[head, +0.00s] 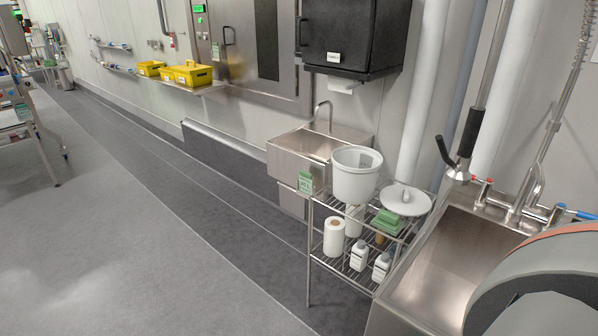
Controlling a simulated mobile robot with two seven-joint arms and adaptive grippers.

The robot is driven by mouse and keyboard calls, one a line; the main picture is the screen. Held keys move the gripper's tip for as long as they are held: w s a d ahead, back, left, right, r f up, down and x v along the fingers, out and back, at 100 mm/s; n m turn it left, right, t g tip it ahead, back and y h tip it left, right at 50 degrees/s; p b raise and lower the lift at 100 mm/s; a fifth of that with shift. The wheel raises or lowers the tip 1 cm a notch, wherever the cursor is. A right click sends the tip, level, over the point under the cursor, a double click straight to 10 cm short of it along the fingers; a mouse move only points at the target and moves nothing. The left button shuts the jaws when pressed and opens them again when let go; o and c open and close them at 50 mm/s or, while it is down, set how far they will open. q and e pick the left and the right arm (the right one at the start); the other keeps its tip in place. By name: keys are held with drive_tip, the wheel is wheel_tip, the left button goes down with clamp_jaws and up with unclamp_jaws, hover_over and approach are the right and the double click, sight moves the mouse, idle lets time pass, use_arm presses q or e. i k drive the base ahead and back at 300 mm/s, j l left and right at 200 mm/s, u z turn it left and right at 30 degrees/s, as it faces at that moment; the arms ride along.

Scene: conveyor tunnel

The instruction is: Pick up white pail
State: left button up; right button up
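The white pail (356,182) stands upright and open on the top shelf of a small wire rack (325,206), in the right half of the head view. Its round white lid (404,201) with a knob lies beside it on the right. No gripper is in view. A large curved grey and orange part at the lower right corner looks like one of my arm links and covers part of the big sink there.
A steel hand sink (296,157) is behind the rack; a larger sink (440,265) is on its right. The lower shelf holds paper rolls (333,237) and white bottles (359,255). Green pads (388,222) lie near the lid. Open floor (150,230) is at left.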

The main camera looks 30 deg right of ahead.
sight(355, 175)
drive_tip(key=i+j+u, duration=0.1)
drive_tip(key=i, duration=0.55)
drive_tip(key=i+j+u, duration=0.15)
drive_tip(key=i, duration=0.5)
drive_tip(key=i+z, duration=0.6)
drive_tip(key=z, duration=0.25)
drive_tip(key=i+j+z, duration=0.1)
drive_tip(key=i+z, duration=0.45)
drive_tip(key=z, duration=0.3)
drive_tip(key=i+z, duration=0.2)
drive_tip(key=z, duration=0.3)
drive_tip(key=i+j+z, duration=0.1)
drive_tip(key=z, duration=0.35)
